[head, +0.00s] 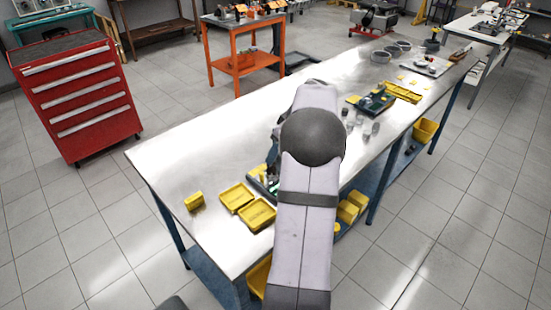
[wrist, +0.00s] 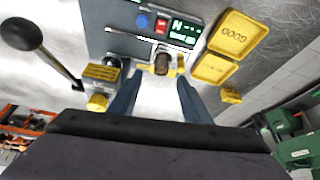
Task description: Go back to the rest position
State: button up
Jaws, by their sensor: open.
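My arm reaches over the steel workbench (head: 190,145) in the head view and hides my gripper there. In the wrist view my gripper (wrist: 158,103) is open, its two blue-grey fingers apart with nothing held between them. Just beyond the fingertips is a yellow fixture with a dark brown part (wrist: 162,64) in it. I cannot tell how far it is from the fingers.
Yellow trays (head: 236,196) lie at the bench's near end, beside a small yellow block (head: 194,201). In the wrist view, a lever with a dark ball knob (wrist: 22,34) stands left. A red drawer cabinet (head: 76,93) stands left.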

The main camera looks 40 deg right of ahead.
jog(key=shift+s+r, duration=0.1)
jog(key=shift+r, duration=0.05)
jog(key=shift+a, duration=0.1)
dwell(0.3)
jog(key=s+a+f+g, duration=0.1)
jog(key=a, duration=1)
jog(key=s+a+f+g, duration=0.1)
jog(key=a+f+g, duration=0.1)
jog(key=a, duration=0.8)
jog(key=s+a+f+m+g, duration=0.1)
jog(key=s+a+f, duration=0.1)
jog(key=s+a, duration=0.6)
jog(key=s+a+f+g, duration=0.1)
jog(key=s+a+f, duration=0.2)
jog(key=s+a, duration=0.5)
jog(key=shift+h, duration=0.3)
jog(key=f+b, duration=0.6)
jog(key=shift+w, duration=0.25)
